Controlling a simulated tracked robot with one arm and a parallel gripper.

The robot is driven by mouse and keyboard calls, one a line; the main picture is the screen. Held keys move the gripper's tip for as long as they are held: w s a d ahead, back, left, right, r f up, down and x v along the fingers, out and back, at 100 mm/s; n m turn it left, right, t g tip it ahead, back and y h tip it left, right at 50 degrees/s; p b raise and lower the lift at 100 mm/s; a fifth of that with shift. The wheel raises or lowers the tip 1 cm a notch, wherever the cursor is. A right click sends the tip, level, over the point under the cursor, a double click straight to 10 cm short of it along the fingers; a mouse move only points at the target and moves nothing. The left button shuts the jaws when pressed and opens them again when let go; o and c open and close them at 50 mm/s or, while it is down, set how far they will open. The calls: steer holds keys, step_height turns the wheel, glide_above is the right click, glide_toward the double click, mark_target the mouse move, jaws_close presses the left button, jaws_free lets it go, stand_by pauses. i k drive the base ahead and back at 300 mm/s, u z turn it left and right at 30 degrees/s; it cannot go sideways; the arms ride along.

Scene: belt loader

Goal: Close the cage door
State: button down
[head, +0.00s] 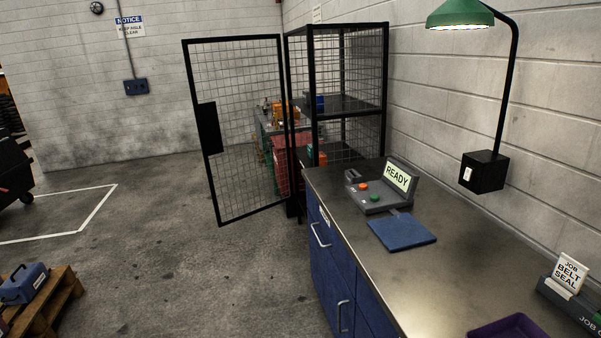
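The cage (347,102) is a black-framed wire mesh locker against the right wall, behind the far end of the workbench. Its mesh door (245,90) stands wide open, swung out to the left from the hinge side near the cage's left front post. A black plate (209,128) sits on the door's free left edge at mid height. Shelves inside the cage hold a small blue item (317,103). Orange and red things show behind the door mesh. My gripper is not in view.
A workbench (460,270) with blue drawers fills the right, carrying a READY device (378,192), a blue pad (402,230) and a purple tray (508,327). A green lamp (460,15) overhangs it. A wooden pallet (45,310) stands lower left. The floor before the door is clear.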

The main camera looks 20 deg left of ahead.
mark_target(205, 114)
steer(key=u, duration=1.6)
steer(key=i, duration=7.15)
steer(key=z, duration=0.05)
